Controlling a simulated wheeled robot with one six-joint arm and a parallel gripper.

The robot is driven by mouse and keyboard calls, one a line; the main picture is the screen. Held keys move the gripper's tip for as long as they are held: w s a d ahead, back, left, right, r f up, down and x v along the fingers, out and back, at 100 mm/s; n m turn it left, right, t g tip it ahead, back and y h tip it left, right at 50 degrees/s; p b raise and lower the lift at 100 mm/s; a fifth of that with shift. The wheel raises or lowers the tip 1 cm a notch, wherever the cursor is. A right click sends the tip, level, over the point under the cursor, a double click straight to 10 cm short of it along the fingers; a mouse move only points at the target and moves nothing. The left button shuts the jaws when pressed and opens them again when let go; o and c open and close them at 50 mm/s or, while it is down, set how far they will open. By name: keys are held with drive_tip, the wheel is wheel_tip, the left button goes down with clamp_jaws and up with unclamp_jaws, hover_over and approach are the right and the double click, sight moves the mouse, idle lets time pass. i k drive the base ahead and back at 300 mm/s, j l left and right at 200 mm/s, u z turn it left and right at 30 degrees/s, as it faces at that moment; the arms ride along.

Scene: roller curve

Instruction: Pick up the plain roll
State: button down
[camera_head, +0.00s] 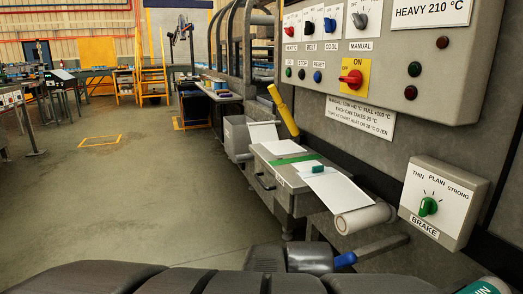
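No roll marked plain can be made out. A pale roll (366,218) sits at the near end of the machine's feed table, and a white sheet (335,188) runs from it up over the table. At the bottom right corner, part of a teal label (486,286) with white lettering shows; the rest of that object is cut off. The brake box (444,203) on the right has a green knob (428,206) and the words thin, plain and strong. My gripper is not in view.
The grey control panel (375,90) with knobs fills the upper right. A yellow handle (283,110) rises beside the feed table (283,208). A blue-tipped dark piece (345,259) lies low in front. Open floor (110,210) spreads left, with yellow markings farther back.

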sight(348, 223)
drive_tip(key=k+j, duration=0.1)
drive_tip(key=i+z, duration=0.2)
drive_tip(key=i, duration=0.2)
drive_tip(key=i+j+z, duration=0.25)
drive_tip(key=i, duration=0.15)
drive_tip(key=i+j+z, duration=0.2)
drive_tip(key=i, duration=0.2)
drive_tip(key=l, duration=0.1)
